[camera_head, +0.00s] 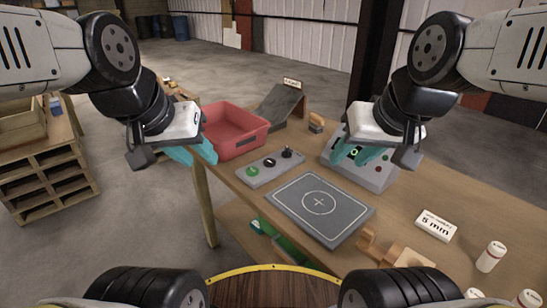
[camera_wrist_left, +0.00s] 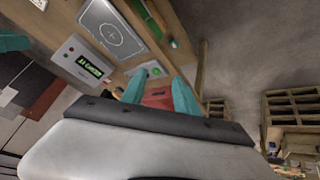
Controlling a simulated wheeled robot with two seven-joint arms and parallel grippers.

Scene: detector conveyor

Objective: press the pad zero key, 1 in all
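A grey pad (camera_head: 322,228) with a circle and cross lies on the table; it also shows in the left wrist view (camera_wrist_left: 100,15). Behind it is a small grey key strip (camera_head: 262,180) with a green button (camera_head: 253,171), a dark round key (camera_head: 270,162) and a black knob (camera_head: 287,152). I cannot read which is the zero key. My left gripper (camera_head: 191,153) is open and empty, above and left of the strip, by the red bin. Its teal fingers are apart in the left wrist view (camera_wrist_left: 160,95). My right gripper (camera_head: 365,158) is open and empty, in front of the display box.
A red bin (camera_head: 250,145) stands left of a dark ramp (camera_head: 270,108). A grey display box (camera_head: 372,181) with buttons stands at the back right. A "5 min" sign (camera_head: 436,225), white bottles (camera_head: 490,257) and a wooden holder (camera_head: 405,258) are on the right.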

